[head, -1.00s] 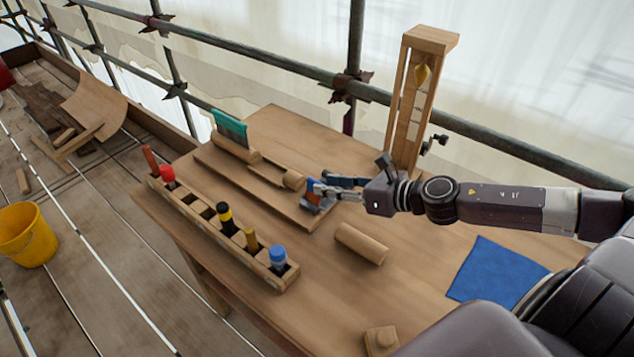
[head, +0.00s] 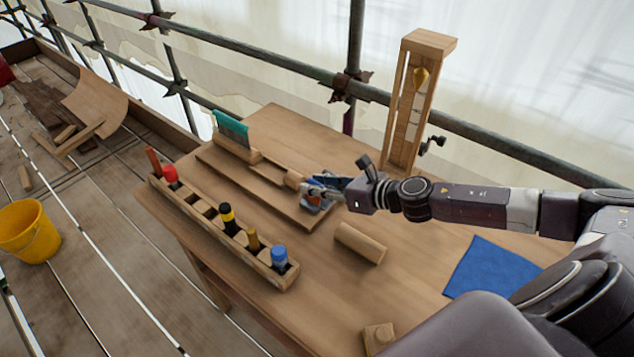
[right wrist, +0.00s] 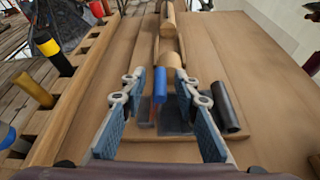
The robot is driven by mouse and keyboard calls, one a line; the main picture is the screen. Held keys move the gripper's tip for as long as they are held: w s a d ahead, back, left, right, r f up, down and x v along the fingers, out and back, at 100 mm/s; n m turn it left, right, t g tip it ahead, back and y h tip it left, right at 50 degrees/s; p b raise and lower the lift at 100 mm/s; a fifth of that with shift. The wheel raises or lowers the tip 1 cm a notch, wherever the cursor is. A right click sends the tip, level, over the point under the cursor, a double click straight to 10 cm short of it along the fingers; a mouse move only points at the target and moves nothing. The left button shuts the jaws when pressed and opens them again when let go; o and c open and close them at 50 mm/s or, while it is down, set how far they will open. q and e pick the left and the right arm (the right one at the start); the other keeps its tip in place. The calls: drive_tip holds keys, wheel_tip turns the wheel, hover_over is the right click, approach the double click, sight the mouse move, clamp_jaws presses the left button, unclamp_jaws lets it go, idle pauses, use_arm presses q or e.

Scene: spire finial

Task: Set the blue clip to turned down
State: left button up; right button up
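The blue clip (right wrist: 160,86) shows in the right wrist view as a small upright blue piece at the near end of a wooden spindle (right wrist: 170,65) on a long board (right wrist: 115,60). My right gripper (right wrist: 161,82) is open, with one finger on each side of the clip; gaps show between the clip and both fingers. In the head view the right gripper (head: 318,188) is at the near end of the board (head: 235,175) and mostly hides the clip. A dark cylinder (right wrist: 226,106) is right of the right finger. My left gripper is not in view.
A wooden tool rack (head: 215,225) with several coloured handles runs along the table's left edge. A loose wooden cylinder (head: 360,243), a blue cloth (head: 490,268) and a small wooden block (head: 379,336) lie on the table. A tall wooden frame (head: 410,110) stands behind.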

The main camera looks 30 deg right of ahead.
clamp_jaws()
drive_tip(key=shift+d, duration=0.1)
drive_tip(key=m+b, duration=0.1)
drive_tip(key=b, duration=0.1)
drive_tip(key=d+f+m+y+b, duration=0.1)
drive_tip(key=b, duration=0.1)
drive_tip(key=shift+w+d+f+y+b, duration=0.15)
drive_tip(key=shift+w+d+y+b, duration=0.1)
drive_tip(key=shift+w+y+b, duration=0.1)
drive_tip(key=shift+w+d+f+m+g+y+b, duration=0.15)
drive_tip(key=shift+m+y+b, duration=0.1)
drive_tip(key=shift+m+b, duration=0.25)
drive_tip(key=shift+d+f+m+g+y+b, duration=0.15)
drive_tip(key=shift+m+y+b, duration=0.1)
drive_tip(key=shift+m+b, duration=0.25)
drive_tip(key=shift+w+d+f+m+y+b, duration=0.15)
drive_tip(key=shift+m+y+b, duration=0.1)
drive_tip(key=shift+m+b, duration=0.25)
drive_tip(key=shift+s+r, duration=0.1)
unclamp_jaws()
